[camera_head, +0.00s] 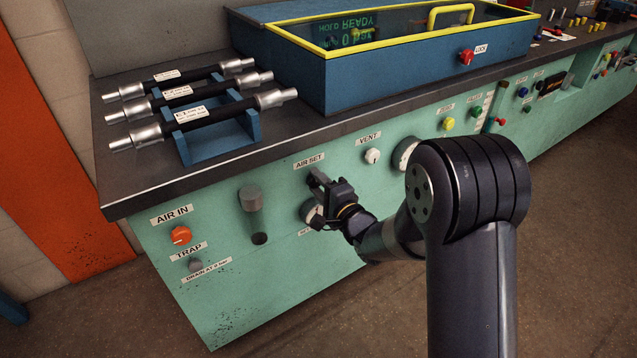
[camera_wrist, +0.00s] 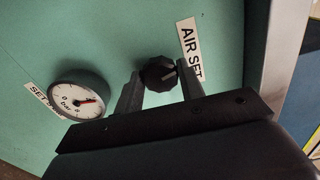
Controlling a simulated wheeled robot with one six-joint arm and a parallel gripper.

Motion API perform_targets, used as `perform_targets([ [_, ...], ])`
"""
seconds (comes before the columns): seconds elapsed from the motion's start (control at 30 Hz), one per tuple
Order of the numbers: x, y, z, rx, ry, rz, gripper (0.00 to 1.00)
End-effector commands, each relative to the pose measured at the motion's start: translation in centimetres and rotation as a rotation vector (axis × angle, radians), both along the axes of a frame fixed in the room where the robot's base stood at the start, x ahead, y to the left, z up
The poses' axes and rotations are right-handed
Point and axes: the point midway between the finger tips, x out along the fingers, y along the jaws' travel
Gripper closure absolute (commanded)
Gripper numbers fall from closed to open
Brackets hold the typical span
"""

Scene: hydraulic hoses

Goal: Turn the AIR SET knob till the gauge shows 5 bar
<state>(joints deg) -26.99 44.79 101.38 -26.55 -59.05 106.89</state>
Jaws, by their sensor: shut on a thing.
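The AIR SET knob (camera_wrist: 158,74) is black and ribbed with a pale pointer line, on the green panel under its AIR SET label (camera_wrist: 190,48). My gripper (camera_wrist: 160,88) is shut on it, one finger on each side. In the head view my gripper (camera_head: 318,190) is at the panel below the AIR SET label (camera_head: 309,161) and hides the knob. The round white gauge (camera_wrist: 80,102) has a red needle and a "bar" marking. Its numbers are too small to read surely. In the head view the gauge (camera_head: 308,211) is partly hidden behind my gripper.
The orange AIR IN knob (camera_head: 181,235) and the TRAP knob (camera_head: 195,265) are to the left. The VENT knob (camera_head: 372,156) is to the right. Several hoses (camera_head: 205,110) lie on a blue rack on the bench above. A blue box with a yellow-edged lid (camera_head: 300,75) stands behind.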

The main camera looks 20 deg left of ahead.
Motion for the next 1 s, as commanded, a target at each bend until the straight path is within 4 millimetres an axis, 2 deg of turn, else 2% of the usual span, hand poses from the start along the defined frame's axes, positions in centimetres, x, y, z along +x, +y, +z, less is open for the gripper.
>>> perform_targets([
  [0.5,0.01,-0.04,-0.08,0.010,0.014,-0.001,0.86],
  [0.53,0.01,-0.04,-0.08,0.010,0.014,-0.001,0.61],
  [0.77,0.01,-0.03,-0.05,0.010,0.013,-0.001,0.42],
  [1.0,-0.02,-0.05,-0.01,0.010,0.012,-0.001,0.41],
])
